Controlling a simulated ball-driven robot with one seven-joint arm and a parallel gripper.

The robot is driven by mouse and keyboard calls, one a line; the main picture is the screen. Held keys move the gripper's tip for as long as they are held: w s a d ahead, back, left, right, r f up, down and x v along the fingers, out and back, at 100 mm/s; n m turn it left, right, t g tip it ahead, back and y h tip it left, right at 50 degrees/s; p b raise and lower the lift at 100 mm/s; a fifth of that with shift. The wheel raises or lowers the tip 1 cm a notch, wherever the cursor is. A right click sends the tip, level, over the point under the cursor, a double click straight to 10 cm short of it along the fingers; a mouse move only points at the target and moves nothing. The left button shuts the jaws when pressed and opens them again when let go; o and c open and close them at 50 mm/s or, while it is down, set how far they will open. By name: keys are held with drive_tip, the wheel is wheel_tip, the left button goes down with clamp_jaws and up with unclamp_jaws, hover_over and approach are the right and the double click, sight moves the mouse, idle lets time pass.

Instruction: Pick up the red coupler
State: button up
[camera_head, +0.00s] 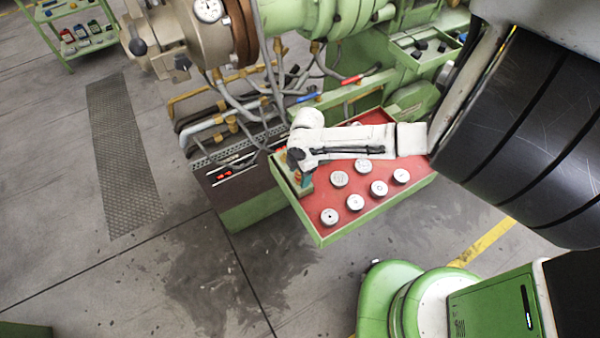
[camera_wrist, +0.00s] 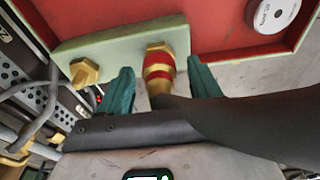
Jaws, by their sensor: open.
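The red coupler (camera_wrist: 159,75), a brass fitting with red bands, stands out from a pale green block in the wrist view. A dark hose (camera_wrist: 245,120) appears to run from its near end off to the right, across the front of my gripper. My gripper (camera_wrist: 163,84) is open, with one teal finger on each side of the coupler. I see a gap on each side and cannot tell any contact. In the head view my gripper (camera_head: 302,180) is at the left edge of the red tray, and it mostly hides the coupler there.
The red tray (camera_head: 318,194) with a green rim holds several white round discs to the right. A brass fitting (camera_wrist: 84,73) sits on the block left of the coupler. Grey hoses and a perforated panel (camera_wrist: 50,95) crowd the left. Open floor lies in front.

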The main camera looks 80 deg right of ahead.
drive_tip(key=shift+c, duration=0.3)
drive_tip(key=c, duration=1.1)
drive_tip(key=shift+r, duration=0.1)
